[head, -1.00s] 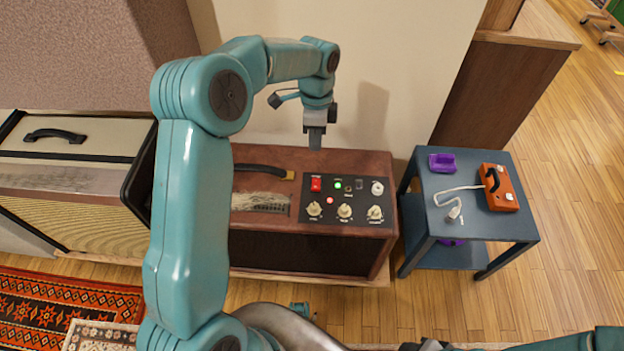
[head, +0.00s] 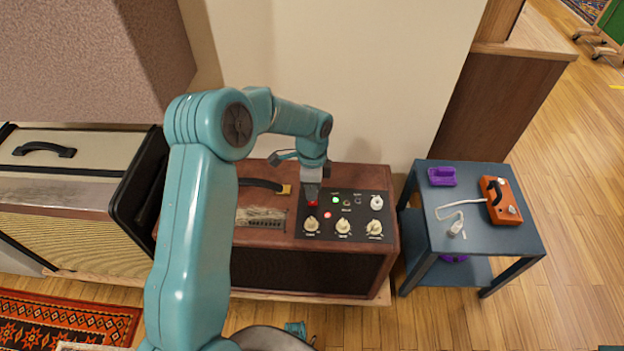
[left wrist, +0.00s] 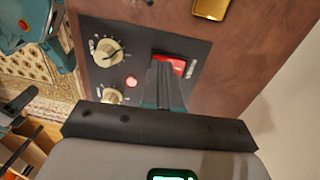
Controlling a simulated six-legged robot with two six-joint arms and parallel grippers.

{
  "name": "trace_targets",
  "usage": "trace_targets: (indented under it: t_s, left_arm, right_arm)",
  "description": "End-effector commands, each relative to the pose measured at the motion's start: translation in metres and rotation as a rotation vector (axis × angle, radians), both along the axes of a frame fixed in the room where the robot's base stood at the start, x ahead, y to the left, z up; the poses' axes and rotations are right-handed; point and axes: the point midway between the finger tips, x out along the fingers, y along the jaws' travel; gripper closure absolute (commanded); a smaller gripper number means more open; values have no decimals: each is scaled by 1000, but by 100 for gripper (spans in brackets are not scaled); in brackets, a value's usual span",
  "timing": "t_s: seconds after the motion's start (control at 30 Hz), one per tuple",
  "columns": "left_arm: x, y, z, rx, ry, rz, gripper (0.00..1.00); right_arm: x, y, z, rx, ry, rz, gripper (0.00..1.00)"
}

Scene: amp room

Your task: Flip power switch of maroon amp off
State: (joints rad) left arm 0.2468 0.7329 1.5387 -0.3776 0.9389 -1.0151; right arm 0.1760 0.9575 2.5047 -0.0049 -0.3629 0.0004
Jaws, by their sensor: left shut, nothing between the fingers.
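The maroon amp (head: 320,270) stands against the wall, with a black control panel (head: 372,214) on its top right. My left gripper (head: 312,196) is shut and empty, pointing down over the red power switch (head: 312,204) and hiding most of it. In the left wrist view the shut fingertips (left wrist: 163,75) are at the red switch (left wrist: 172,66), covering part of it; I cannot tell whether they touch. A green light (head: 336,199) and a red light (head: 327,215) glow on the panel.
Cream knobs (head: 343,227) line the panel's front. A cream amp (head: 70,150) stands at left. A dark side table (head: 480,245) at right holds an orange box (head: 502,201) and a purple object (head: 442,176). Wooden floor is free at the far right.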

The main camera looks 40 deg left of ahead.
Motion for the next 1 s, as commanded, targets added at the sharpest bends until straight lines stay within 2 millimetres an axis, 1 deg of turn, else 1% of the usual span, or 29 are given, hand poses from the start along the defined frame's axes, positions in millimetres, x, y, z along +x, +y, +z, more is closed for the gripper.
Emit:
trace_targets:
  t_s: [0.03,0.13,0.47,0.57,0.6,0.87,1.0]
  left_arm:
    - [-1,0,-5,-1,1,0,100]
    - [-1,0,-9,0,0,1,100]
    - [-1,0,-10,0,0,1,100]
    - [-5,-2,-19,2,-1,1,100]
    - [-4,-2,-16,2,-1,2,100]
    - [-4,-2,-18,0,4,1,100]
    - [0,1,-17,0,5,0,100]
  right_arm:
    - [0,0,-2,0,0,0,57]
    - [0,0,-3,0,0,0,57]
    - [0,0,-3,0,0,0,57]
    - [0,0,-5,0,0,0,57]
    - [0,0,-4,0,0,0,57]
    - [0,0,-3,0,0,0,57]
    - [0,0,-1,0,0,0,57]
